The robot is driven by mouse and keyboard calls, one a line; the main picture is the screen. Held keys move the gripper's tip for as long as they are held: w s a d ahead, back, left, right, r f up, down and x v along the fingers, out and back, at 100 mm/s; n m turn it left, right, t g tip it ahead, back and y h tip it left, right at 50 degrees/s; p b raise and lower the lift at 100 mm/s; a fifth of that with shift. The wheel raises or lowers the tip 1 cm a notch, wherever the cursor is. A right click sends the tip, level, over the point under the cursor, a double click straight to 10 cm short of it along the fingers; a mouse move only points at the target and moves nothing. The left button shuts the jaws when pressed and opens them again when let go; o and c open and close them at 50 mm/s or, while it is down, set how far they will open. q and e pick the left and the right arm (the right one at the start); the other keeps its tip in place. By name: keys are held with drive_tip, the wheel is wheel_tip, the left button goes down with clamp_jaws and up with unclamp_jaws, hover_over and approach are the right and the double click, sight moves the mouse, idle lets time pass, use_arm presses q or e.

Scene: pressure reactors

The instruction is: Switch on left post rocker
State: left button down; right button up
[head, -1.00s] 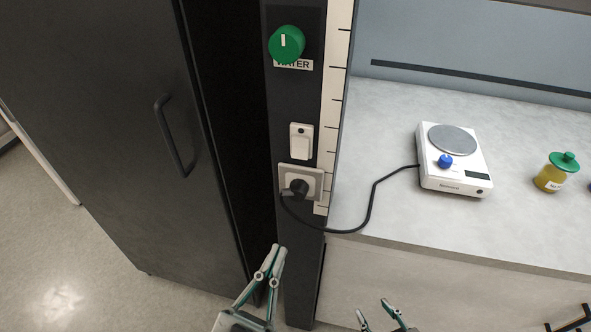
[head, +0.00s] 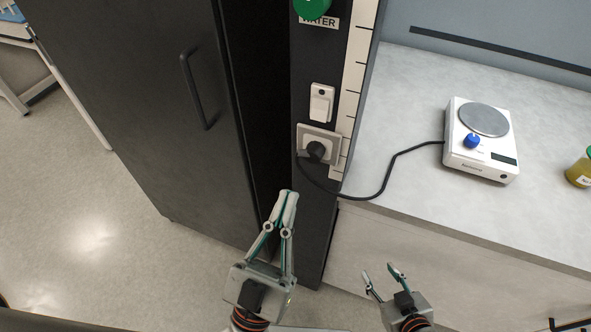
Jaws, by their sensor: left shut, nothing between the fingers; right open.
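The white rocker switch (head: 321,103) is on the dark post (head: 314,235), below the green water knob (head: 312,8) and above a socket (head: 333,141) with a black plug (head: 316,152) in it. I cannot tell its on or off state. My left gripper (head: 287,194) is shut and empty. My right gripper (head: 379,273) is open and empty, lower right, in front of the bench's front panel.
A black cable (head: 372,196) runs from the plug to a white balance (head: 481,140) on the bench top (head: 411,104). A dark cabinet (head: 141,108) with a handle (head: 196,90) stands left of the post. A yellow jar (head: 580,172) is at the right edge.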

sight(319, 113)
use_arm(q)
drive_tip(key=shift+w+d+f+p+x, duration=0.1)
drive_tip(key=shift+w+f+p+x, duration=0.25)
drive_tip(key=shift+x, duration=1.6)
drive_tip(key=shift+w+d+f+p+x, duration=0.15)
drive_tip(key=shift+f+p+x, duration=0.25)
drive_tip(key=shift+x, duration=1.6)
drive_tip(key=shift+w+f+p+x, duration=0.35)
drive_tip(key=shift+p+x, duration=0.05)
drive_tip(key=shift+x, duration=1.55)
